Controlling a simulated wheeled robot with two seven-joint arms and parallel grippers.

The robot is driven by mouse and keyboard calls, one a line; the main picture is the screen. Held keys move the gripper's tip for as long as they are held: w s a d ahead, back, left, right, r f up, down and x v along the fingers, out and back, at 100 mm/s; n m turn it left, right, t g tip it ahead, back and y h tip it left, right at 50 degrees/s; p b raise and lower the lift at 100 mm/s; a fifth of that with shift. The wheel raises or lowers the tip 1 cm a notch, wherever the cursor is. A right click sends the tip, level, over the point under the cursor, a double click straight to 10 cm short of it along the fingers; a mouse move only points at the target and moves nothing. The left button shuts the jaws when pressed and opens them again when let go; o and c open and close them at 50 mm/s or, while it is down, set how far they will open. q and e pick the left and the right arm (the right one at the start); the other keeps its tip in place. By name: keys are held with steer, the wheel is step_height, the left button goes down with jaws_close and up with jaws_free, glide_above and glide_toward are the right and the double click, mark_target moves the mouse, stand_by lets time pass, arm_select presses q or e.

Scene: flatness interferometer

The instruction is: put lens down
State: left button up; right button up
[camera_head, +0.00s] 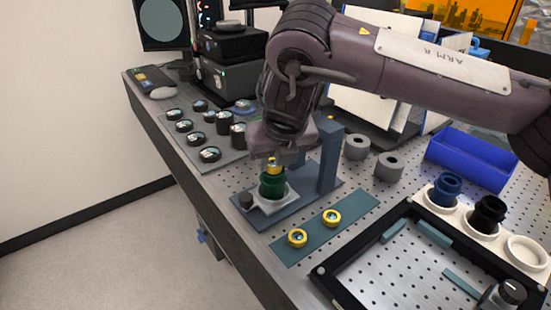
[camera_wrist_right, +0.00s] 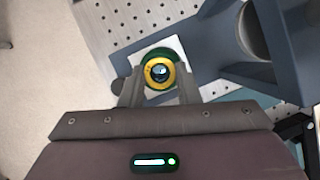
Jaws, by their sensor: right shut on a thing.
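The lens is in a yellow ring mount (camera_head: 273,168), and it also shows in the right wrist view (camera_wrist_right: 159,72) with dark glass in its middle. My right gripper (camera_head: 277,160) points down and is shut on this yellow-ringed lens. The lens is at the top of a green cylinder (camera_head: 272,185), which stands on the light grey stage (camera_head: 262,206) of the blue-grey interferometer stand (camera_head: 326,170). I cannot tell whether the lens rests on the green cylinder or hangs just above it. My left gripper is not in view.
Two yellow-ringed lenses (camera_head: 298,238) lie on a teal mat (camera_head: 318,229) in front. Several black-ringed lenses stand on a grey mat (camera_head: 190,140) to the left. A white holder (camera_head: 450,210) with blue and black cylinders, a blue bin (camera_head: 470,158) and a black frame (camera_head: 345,290) are at right.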

steer(key=o, duration=0.9)
steer(key=shift+s+d+f+g, duration=0.1)
steer(key=shift+s+f+g, duration=0.05)
steer(key=shift+f, duration=0.3)
steer(key=shift+s+d+f+g, duration=0.1)
steer(key=shift+s+f+g, duration=0.05)
steer(key=shift+f, duration=0.3)
steer(key=shift+r, duration=0.15)
steer(key=shift+o, duration=0.3)
step_height(320, 180, up, 2)
steer(key=shift+w+p, duration=0.1)
steer(key=shift+p, duration=0.25)
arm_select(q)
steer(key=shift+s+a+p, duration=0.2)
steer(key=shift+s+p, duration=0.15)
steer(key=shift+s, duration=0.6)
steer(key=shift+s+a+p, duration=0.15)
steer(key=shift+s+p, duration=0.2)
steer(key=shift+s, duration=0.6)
arm_select(e)
steer(key=v, duration=1.1)
